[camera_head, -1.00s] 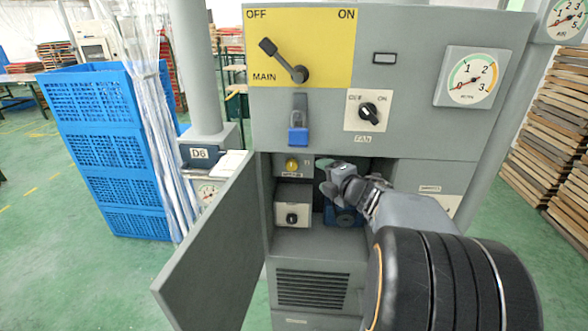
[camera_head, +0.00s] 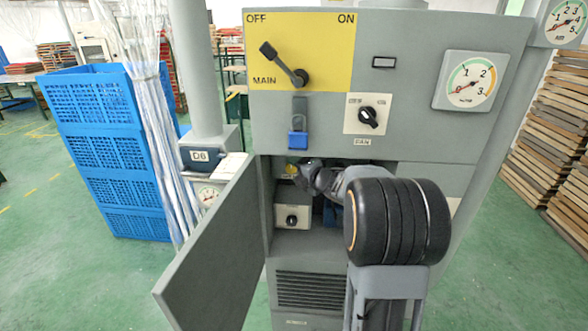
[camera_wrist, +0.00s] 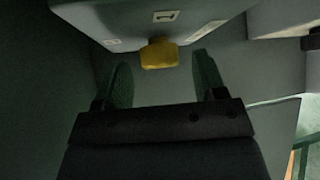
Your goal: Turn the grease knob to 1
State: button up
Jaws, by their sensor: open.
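In the open lower compartment of the grey cabinet, a yellow knob (camera_head: 292,169) sits on the upper left panel. It also shows in the wrist view (camera_wrist: 159,54), ahead of my gripper and about midway between its fingers. My gripper (camera_wrist: 161,66) is open and empty, with one finger to each side of the knob. I see no contact. In the head view my gripper (camera_head: 305,170) is inside the compartment and partly hides the knob's panel. The knob's label and scale are too small or dark to read, so I cannot tell its setting.
A white box with a black knob (camera_head: 292,219) is below the yellow knob. The open cabinet door (camera_head: 215,252) stands to the left. Above are the MAIN lever (camera_head: 283,62), blue padlock (camera_head: 298,140) and FAN knob (camera_head: 368,117). My arm covers the compartment's right side.

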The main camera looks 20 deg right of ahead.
jog(key=shift+x, duration=0.8)
jog(key=shift+c, duration=0.5)
jog(key=c, duration=0.8)
jog(key=shift+c, duration=0.2)
jog(key=shift+f+b, duration=0.15)
jog(key=shift+b, duration=0.15)
